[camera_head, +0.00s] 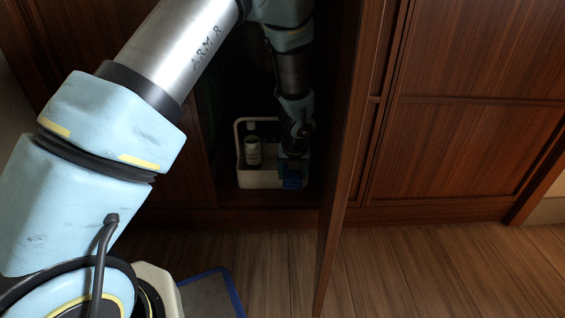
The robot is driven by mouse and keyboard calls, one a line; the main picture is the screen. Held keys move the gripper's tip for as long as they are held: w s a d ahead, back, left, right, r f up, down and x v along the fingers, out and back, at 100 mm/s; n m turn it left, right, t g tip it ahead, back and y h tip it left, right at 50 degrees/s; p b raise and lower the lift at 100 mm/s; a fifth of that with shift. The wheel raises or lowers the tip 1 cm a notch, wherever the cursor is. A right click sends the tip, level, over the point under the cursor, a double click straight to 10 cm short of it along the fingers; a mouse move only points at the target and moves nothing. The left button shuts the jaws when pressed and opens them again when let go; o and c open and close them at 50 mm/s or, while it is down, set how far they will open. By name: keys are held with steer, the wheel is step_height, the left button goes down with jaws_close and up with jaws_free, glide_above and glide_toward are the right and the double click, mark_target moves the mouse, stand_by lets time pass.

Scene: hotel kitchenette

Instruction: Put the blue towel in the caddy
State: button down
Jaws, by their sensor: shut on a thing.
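A white caddy (257,180) with a tall loop handle stands on the floor of the open dark cupboard. A dark bottle with a pale label (252,150) stands in its left part. My gripper (293,160) points down over the right part of the caddy and is shut on the blue towel. The blue towel (291,182) shows as a small blue patch just under my gripper, at the caddy's right end. The fingers are dark and small here. I cannot tell whether the towel is inside the caddy or in front of its wall.
An open wooden cupboard door (341,150) stands close to the right of my arm. The cupboard's side wall is close on the left. A grey mat with a blue edge (212,292) lies on the wooden floor (440,265). The floor at the right is clear.

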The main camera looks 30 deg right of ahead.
steer(key=w+d+f+b, duration=0.1)
steer(key=w+d+b, duration=0.1)
steer(key=w, duration=0.5)
steer(key=w+d+f+b, duration=0.2)
steer(key=w+d+b, duration=0.1)
steer(key=w, duration=0.3)
steer(key=shift+w+d+f+b, duration=0.25)
steer(key=shift+w+d+b, duration=0.1)
steer(key=shift+w, duration=0.05)
steer(key=shift+f, duration=0.2)
steer(key=shift+f+p, duration=0.3)
steer(key=shift+f, duration=0.05)
jaws_free()
steer(key=shift+s+a+f, duration=0.1)
steer(key=shift+f, duration=0.05)
